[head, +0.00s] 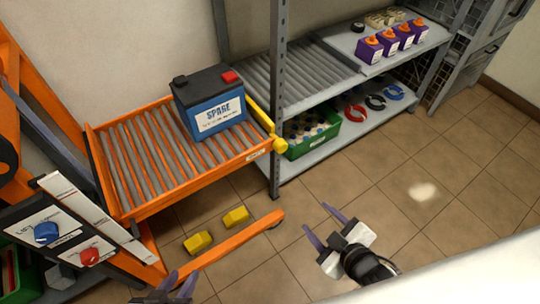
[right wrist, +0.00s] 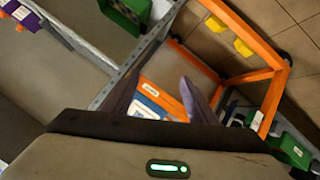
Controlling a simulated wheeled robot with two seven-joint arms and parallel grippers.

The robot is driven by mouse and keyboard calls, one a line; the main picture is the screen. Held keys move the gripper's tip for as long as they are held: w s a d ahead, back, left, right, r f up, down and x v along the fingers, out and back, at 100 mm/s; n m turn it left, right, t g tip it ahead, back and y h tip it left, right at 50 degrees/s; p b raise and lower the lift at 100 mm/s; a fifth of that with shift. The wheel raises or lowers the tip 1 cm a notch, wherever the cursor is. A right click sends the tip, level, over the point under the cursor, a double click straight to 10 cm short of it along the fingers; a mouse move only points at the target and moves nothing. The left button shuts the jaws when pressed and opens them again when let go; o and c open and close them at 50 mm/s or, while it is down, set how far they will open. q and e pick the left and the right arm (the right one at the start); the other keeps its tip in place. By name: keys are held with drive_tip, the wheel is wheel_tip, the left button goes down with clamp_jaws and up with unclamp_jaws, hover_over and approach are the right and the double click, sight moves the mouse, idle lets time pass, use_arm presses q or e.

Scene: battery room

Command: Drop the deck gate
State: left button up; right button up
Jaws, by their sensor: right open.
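The deck gate (head: 259,122) is a yellow bar with a round yellow knob at the right end of the orange roller deck (head: 190,182) in the head view. It appears to stand raised across the deck end. My left gripper (head: 176,286) is at the bottom edge, fingers apart, touching nothing visible.
A grey shelf rack (head: 345,140) stands right of the deck, with its upright post (head: 278,80) close to the gate. It holds a green crate (head: 312,143) and purple bottles (head: 385,42). Two yellow blocks (head: 236,216) are low down. Open tiled floor lies right.

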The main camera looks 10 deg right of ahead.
drive_tip(key=w+d+f+n+t+b, duration=0.3)
drive_tip(key=w+n+t+b, duration=0.1)
drive_tip(key=w+n+b, duration=0.7)
drive_tip(key=n+t+y+b, duration=0.2)
drive_tip(key=n+y+b, duration=0.3)
drive_tip(key=n+b, duration=0.95)
approach(283, 149)
drive_tip(key=w+a+n+p, duration=0.1)
drive_tip(key=w, duration=0.2)
drive_tip(key=w+a+n+p, duration=0.1)
drive_tip(key=w+n+p, duration=0.1)
drive_tip(key=w+a+n+p, duration=0.1)
drive_tip(key=w+p, duration=0.1)
drive_tip(key=w, duration=0.1)
drive_tip(key=shift+w+a, duration=0.15)
drive_tip(key=shift+w, duration=0.2)
use_arm(q)
drive_tip(key=d+f+h, duration=0.1)
drive_tip(key=d+f, duration=0.1)
drive_tip(key=f, duration=0.5)
drive_tip(key=w+d+f+m+g, duration=0.1)
drive_tip(key=d+f, duration=0.1)
drive_tip(key=f, duration=0.5)
drive_tip(key=shift+w+d+f+h, duration=0.15)
drive_tip(key=shift+d+f+h, duration=0.2)
drive_tip(key=shift+h, duration=0.05)
use_arm(e)
drive_tip(key=c, duration=1.1)
